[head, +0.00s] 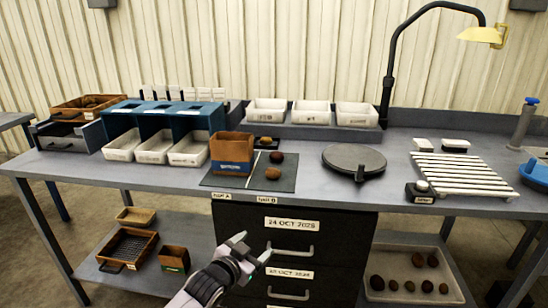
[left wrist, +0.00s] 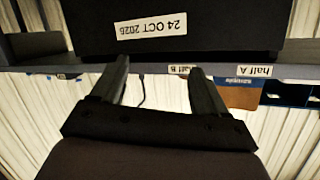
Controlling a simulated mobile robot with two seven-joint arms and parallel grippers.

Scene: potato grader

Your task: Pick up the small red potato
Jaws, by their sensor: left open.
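Two potatoes lie on a dark mat (head: 215,181) on the bench: a dark reddish one (head: 277,158) and a browner one (head: 272,174) in front of it. A smaller reddish-brown round thing (head: 265,140) shows behind them. I cannot tell for sure which is the small red potato. Several more potatoes lie in a pale tray (head: 375,252) on the lower shelf at right. My left gripper (head: 251,248) is open and empty, in front of the drawers and below the bench top. Its two fingers (left wrist: 160,70) stand apart in the left wrist view. My right gripper is not in view.
A brown box (head: 232,150) stands on the mat left of the potatoes. A round dark plate (head: 354,160) and a white slatted rack (head: 465,172) stand to the right. The bench front edge and drawer unit (head: 240,225) are close to my left gripper.

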